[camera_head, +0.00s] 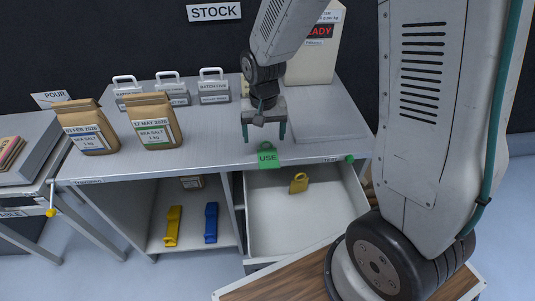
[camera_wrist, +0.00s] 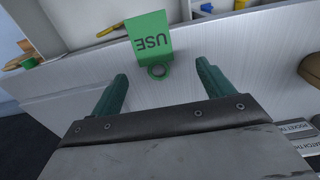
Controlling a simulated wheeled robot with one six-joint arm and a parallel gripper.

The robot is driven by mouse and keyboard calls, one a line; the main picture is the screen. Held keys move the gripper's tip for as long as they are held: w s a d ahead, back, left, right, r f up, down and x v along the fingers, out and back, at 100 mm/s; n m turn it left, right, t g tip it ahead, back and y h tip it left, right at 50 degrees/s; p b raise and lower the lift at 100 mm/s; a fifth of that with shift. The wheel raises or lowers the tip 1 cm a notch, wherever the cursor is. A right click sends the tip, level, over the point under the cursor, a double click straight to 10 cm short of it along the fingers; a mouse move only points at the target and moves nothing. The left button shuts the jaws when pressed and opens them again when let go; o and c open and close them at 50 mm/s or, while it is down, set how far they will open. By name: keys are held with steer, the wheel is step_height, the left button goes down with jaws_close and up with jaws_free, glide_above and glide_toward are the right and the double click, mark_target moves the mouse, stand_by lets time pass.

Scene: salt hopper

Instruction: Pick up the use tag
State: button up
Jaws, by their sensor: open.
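The use tag (camera_head: 268,156) is a green tag marked USE, at the front edge of the grey table top, above the open drawer. In the wrist view the tag (camera_wrist: 150,38) appears upside down, with a holed tab pointing toward my gripper. My gripper (camera_head: 265,137) is open and empty, with teal fingers pointing down just behind the tag. In the wrist view my gripper's fingers (camera_wrist: 162,80) stand apart, with the tag beyond their tips and roughly centred between them. Nothing of the tag is between the fingers.
The open drawer (camera_head: 270,225) holds a yellow tag-like piece (camera_head: 299,182). Two salt bags (camera_head: 154,121) stand at the left of the table, and several grey batch weights (camera_head: 213,87) behind. A yellow clip (camera_head: 172,226) and a blue clip (camera_head: 211,223) lie on the shelf below.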

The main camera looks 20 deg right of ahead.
mark_target(267, 152)
steer(key=shift+s+d+f, duration=0.1)
steer(key=shift+d+f, duration=0.1)
steer(key=shift+f, duration=1.2)
steer(key=shift+s+d+f, duration=0.1)
steer(key=shift+d+f, duration=0.1)
steer(key=shift+f, duration=1.15)
steer(key=c, duration=1.1)
